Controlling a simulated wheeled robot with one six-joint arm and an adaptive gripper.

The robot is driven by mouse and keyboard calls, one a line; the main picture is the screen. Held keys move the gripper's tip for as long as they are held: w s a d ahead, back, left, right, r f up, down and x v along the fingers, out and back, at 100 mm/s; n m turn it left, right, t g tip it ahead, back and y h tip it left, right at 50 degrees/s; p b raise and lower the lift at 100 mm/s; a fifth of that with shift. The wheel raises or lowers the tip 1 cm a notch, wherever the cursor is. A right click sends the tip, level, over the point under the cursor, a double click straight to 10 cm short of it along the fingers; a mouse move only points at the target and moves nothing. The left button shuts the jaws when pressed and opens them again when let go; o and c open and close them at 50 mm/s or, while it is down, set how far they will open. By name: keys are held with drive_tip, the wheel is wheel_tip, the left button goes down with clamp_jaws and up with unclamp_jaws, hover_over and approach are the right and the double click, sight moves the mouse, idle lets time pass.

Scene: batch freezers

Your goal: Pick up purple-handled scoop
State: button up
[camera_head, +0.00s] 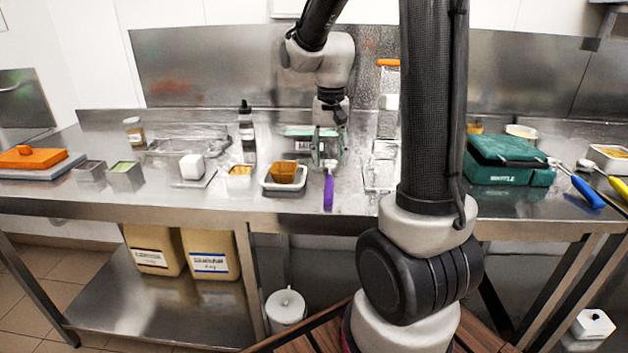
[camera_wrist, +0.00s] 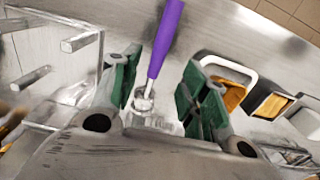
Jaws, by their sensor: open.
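The purple-handled scoop (camera_head: 328,189) lies on the steel counter, its purple handle pointing toward the front edge in the head view. In the wrist view the purple handle (camera_wrist: 165,38) runs up from a metal shaft, and the scoop's metal end sits low between my fingers. My gripper (camera_head: 328,150) is above the counter at the scoop's metal end. In the wrist view my gripper (camera_wrist: 153,95) is open, with one green-padded finger on each side of the scoop. I cannot tell whether either finger touches it.
A clear rack (camera_head: 380,174) stands to the right. A green box (camera_head: 497,172) and a blue-handled scoop (camera_head: 588,192) are farther right. A dark-capped bottle (camera_head: 246,122) stands behind.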

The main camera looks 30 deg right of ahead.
sight(329, 183)
drive_tip(key=f, duration=0.7)
drive_tip(key=shift+s+a+f, duration=0.1)
drive_tip(key=shift+s+f, duration=0.15)
drive_tip(key=shift+f, duration=0.15)
drive_tip(key=shift+c, duration=0.4)
clamp_jaws()
